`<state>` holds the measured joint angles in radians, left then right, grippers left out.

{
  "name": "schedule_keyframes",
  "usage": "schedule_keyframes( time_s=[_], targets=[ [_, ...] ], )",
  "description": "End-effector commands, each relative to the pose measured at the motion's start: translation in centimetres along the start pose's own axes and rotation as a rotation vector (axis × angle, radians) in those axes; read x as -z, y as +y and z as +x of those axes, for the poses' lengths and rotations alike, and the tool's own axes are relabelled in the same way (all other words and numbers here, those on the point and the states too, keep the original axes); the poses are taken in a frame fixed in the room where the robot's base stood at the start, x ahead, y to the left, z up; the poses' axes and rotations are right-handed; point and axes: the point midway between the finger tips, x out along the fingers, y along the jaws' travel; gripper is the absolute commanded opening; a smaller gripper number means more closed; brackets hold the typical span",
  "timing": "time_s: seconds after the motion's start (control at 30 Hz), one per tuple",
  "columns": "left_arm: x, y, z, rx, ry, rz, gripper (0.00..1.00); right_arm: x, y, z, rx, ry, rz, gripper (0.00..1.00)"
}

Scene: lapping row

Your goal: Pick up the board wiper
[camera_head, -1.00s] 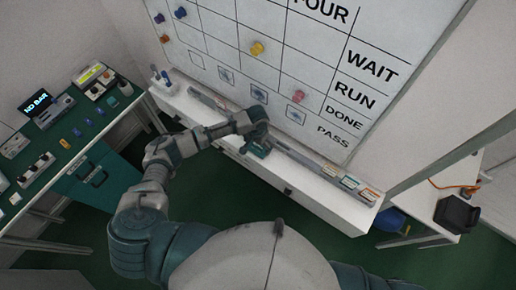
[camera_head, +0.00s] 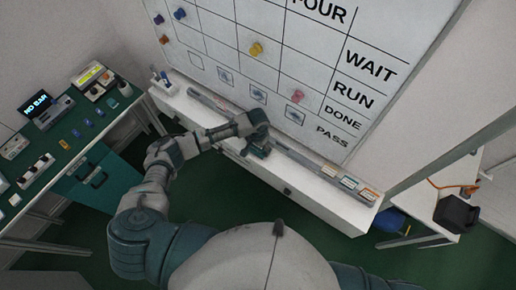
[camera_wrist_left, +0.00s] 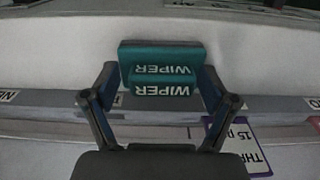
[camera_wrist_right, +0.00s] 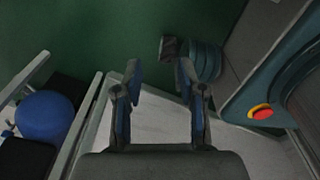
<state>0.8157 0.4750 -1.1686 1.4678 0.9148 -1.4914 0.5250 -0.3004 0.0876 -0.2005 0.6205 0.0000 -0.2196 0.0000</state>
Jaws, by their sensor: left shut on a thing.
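The board wiper (camera_wrist_left: 162,62) is a teal block with a darker top edge and white WIPER lettering on two of its faces. It sits between the two fingers of my left gripper (camera_wrist_left: 160,78), which press on its ends. In the head view my left gripper (camera_head: 257,147) is at the white ledge below the board, and the hand largely hides the wiper. I cannot tell whether the wiper still touches the ledge. My right gripper (camera_wrist_right: 158,72) is open and empty, its fingers apart above the floor.
The whiteboard (camera_head: 315,62) with coloured magnets rises behind the ledge (camera_head: 305,192). A green workbench (camera_head: 75,130) with devices is at left. A dark bin-like object (camera_head: 456,214) rests on a table at right.

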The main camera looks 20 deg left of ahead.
Motion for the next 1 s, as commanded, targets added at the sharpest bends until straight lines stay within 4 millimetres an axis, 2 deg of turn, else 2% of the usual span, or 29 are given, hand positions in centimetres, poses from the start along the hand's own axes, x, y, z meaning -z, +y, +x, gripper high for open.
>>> schedule_keyframes(
  time_s=[0.07, 0.1, 0.13, 0.17, 0.2, 0.43, 0.67, 0.9, 1.0],
  targets=[
    [-0.6, -0.4, 0.6, 0.008, -0.017, -0.005, 0.44, 0.0, -0.3, 0.1, 0.003, 0.000, 0.001, 0.40],
    [-0.6, -0.4, 0.5, 0.009, -0.018, -0.006, 0.38, 0.1, -0.4, 0.1, 0.005, 0.001, 0.002, 0.40],
    [-0.6, -0.4, 0.4, 0.009, -0.018, -0.006, 0.36, 0.1, -0.6, 0.1, 0.006, 0.001, 0.003, 0.40],
    [-0.6, -0.4, 0.2, 0.009, -0.019, -0.006, 0.28, 0.1, -0.7, 0.1, 0.008, 0.001, 0.003, 0.40],
    [-0.6, -0.4, 0.0, 0.010, -0.019, -0.006, 0.14, 0.1, -0.9, 0.1, 0.010, 0.002, 0.004, 0.40],
    [-0.3, -0.3, -3.1, 0.006, -0.011, -0.005, 0.14, 0.2, -1.1, 0.1, 0.013, 0.002, 0.005, 0.40],
    [-3.3, 4.1, -3.7, 0.004, -0.010, 0.002, 0.13, 0.2, -1.0, 0.0, 0.012, 0.002, 0.005, 0.40],
    [-7.0, 9.4, -4.4, 0.004, -0.008, 0.000, 0.13, 0.1, -0.6, 0.0, 0.007, 0.000, 0.003, 0.40],
    [-8.2, 10.9, -4.6, 0.003, -0.008, 0.000, 0.13, 0.1, -0.4, 0.0, 0.004, 0.000, 0.003, 0.40]
  ],
)
